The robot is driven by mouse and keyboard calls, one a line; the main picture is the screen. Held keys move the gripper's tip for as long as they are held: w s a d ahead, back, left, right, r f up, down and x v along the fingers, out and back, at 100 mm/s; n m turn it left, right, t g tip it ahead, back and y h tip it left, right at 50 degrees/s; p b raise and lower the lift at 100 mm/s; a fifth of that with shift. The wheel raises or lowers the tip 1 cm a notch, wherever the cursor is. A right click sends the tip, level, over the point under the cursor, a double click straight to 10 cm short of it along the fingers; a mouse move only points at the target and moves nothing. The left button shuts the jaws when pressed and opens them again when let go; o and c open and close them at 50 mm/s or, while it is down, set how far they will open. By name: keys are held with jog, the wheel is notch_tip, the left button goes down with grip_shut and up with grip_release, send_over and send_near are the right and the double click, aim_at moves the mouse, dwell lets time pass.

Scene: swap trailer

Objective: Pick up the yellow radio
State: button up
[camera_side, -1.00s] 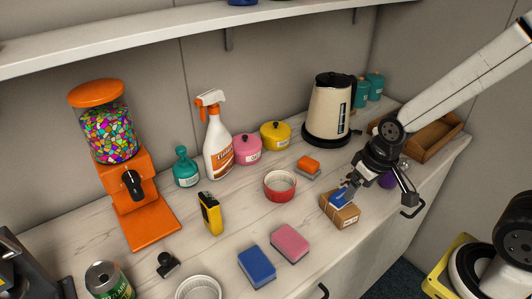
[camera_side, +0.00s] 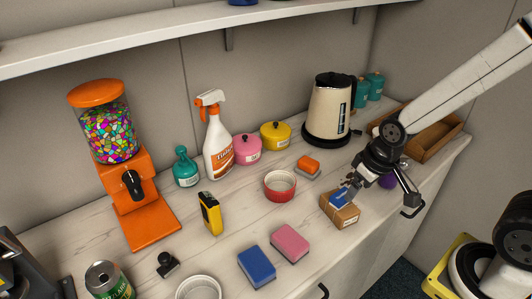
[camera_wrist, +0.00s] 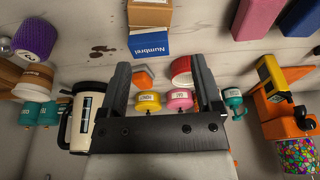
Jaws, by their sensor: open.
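The yellow radio (camera_side: 211,215), yellow with a black face, stands upright on the counter left of centre in the side view. It also shows at the right of the wrist view (camera_wrist: 271,72). My gripper (camera_side: 382,190) is at the right of the counter, above and beside a cardboard box, well away from the radio. In the wrist view its two dark fingers (camera_wrist: 160,70) are spread wide apart. Nothing is held between them.
Near the radio are an orange candy dispenser (camera_side: 140,205), a spray bottle (camera_side: 218,150), a red bowl (camera_side: 280,189), and blue (camera_side: 257,267) and pink (camera_side: 290,243) sponges. The cardboard box (camera_side: 346,216) and kettle (camera_side: 328,110) stand near my gripper. A shelf (camera_side: 130,42) runs above.

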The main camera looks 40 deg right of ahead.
jog(key=shift+o, duration=0.2)
jog(key=shift+o, duration=1)
jog(key=m+g+y, duration=0.3)
jog(key=m+y, duration=1)
jog(key=m, duration=0.4)
send_near(217, 201)
jog(key=x, duration=0.3)
jog(key=w+x, duration=0.1)
jog(key=x, duration=0.1)
jog(key=shift+d+f, duration=0.2)
jog(key=shift+f, duration=0.15)
jog(key=shift+m, duration=0.4)
jog(key=shift+w+r+x, duration=0.15)
jog(key=shift+x, duration=1.95)
jog(key=shift+w+r+x, duration=0.15)
jog(key=shift+x, duration=1.95)
